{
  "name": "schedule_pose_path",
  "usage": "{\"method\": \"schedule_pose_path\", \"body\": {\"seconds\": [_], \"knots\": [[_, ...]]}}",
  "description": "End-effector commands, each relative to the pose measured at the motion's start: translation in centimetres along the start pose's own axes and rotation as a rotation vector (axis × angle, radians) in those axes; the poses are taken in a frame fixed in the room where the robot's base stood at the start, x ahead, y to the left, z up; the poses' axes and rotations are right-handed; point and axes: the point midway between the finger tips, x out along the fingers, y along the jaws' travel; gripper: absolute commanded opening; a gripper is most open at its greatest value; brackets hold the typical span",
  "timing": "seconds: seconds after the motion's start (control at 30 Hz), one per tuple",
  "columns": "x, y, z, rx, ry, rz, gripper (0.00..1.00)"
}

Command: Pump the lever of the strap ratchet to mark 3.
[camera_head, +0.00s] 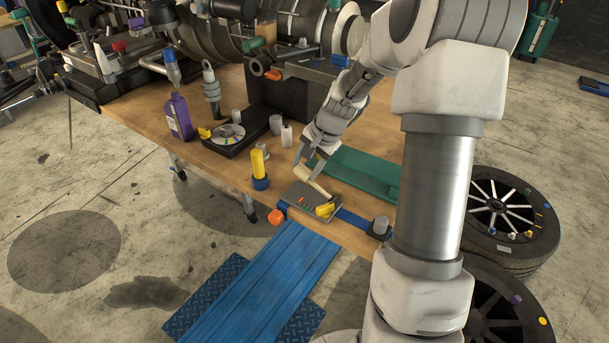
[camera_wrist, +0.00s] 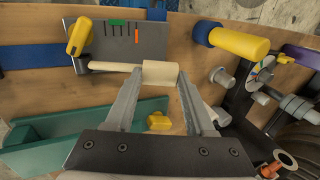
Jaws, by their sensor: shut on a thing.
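The strap ratchet shows as a grey plate (camera_head: 302,203) on the bench's front edge, with a blue strap (camera_head: 352,219) running to its right. Its plate (camera_wrist: 120,48) carries a green patch, dark ticks and an orange tick in the wrist view. A yellow piece (camera_wrist: 79,37) sits at one side of the plate. The lever (camera_wrist: 112,66) is a pale rod along the plate's edge, ending in a thicker cream handle (camera_wrist: 160,74). My gripper (camera_wrist: 159,80) is shut on this handle, one finger on each side. The mark numbers are too small to read.
A green tray (camera_head: 362,172) lies close behind the ratchet. A yellow-and-blue cylinder (camera_head: 259,170) stands to its left, and a white bottle (camera_head: 287,135) and black tray (camera_head: 222,140) lie farther back. A blue ramp (camera_head: 265,275) is on the floor in front.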

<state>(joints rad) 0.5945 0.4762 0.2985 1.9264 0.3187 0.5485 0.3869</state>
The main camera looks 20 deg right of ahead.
Motion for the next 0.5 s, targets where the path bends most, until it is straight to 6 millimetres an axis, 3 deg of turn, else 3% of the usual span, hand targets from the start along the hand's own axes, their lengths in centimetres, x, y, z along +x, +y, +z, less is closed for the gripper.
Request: {"method": "schedule_pose_path", "body": {"seconds": [0.5], "knots": [[-2.5, 2.3, -0.1, 0.001, 0.006, -0.335, 0.0]]}}
